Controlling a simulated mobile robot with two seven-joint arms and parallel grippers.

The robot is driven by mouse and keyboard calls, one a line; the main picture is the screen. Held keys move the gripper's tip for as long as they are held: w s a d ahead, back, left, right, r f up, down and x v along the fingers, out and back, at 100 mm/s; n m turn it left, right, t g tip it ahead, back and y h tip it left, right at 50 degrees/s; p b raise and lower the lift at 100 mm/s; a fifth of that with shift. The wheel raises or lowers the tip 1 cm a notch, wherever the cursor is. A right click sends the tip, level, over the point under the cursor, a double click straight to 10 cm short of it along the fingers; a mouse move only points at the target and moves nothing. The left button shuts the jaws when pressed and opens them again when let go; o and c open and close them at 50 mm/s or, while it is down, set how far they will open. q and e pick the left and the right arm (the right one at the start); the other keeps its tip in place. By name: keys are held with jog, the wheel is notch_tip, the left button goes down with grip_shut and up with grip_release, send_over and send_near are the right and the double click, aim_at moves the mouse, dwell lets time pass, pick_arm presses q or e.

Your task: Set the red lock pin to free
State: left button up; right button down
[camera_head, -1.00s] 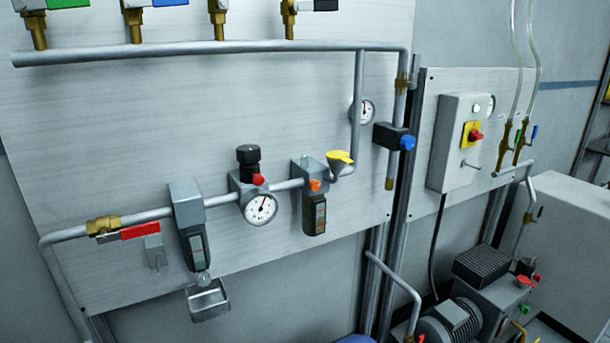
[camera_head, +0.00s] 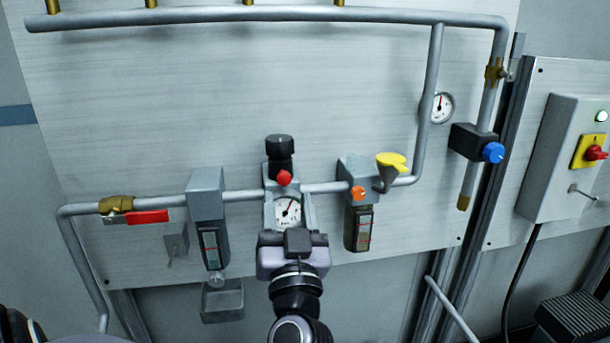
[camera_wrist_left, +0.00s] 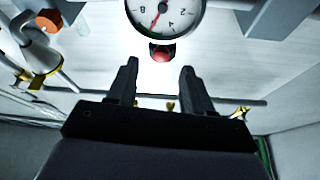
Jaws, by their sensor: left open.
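The red lock pin (camera_head: 284,178) is a small round red knob on the regulator body, below the black knob (camera_head: 280,146) and above the white dial gauge (camera_head: 287,212). My left gripper (camera_head: 289,200) is open and empty in front of the regulator, its fingers either side of the gauge in the head view. In the left wrist view the red lock pin (camera_wrist_left: 161,53) shows just beyond the gap between the open fingertips (camera_wrist_left: 158,72), with the gauge (camera_wrist_left: 163,14) at the top edge. No contact with the pin is visible. My right gripper is out of view.
A filter with an orange knob (camera_head: 358,193) and a yellow funnel cap (camera_head: 391,161) stand close on the right. A grey filter unit (camera_head: 207,195) and a red-handled valve (camera_head: 147,216) are on the left. Bare panel (camera_head: 200,90) lies above the pipe.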

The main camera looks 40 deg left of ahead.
aim_at(284, 182)
pick_arm(q)
jog(key=p+x, duration=0.2)
jog(key=x, duration=0.3)
jog(key=shift+s+r+p, duration=0.1)
jog(key=shift+r+p, duration=0.1)
jog(key=shift+p, duration=0.1)
jog(key=shift+x, duration=0.75)
jog(key=shift+f, duration=0.15)
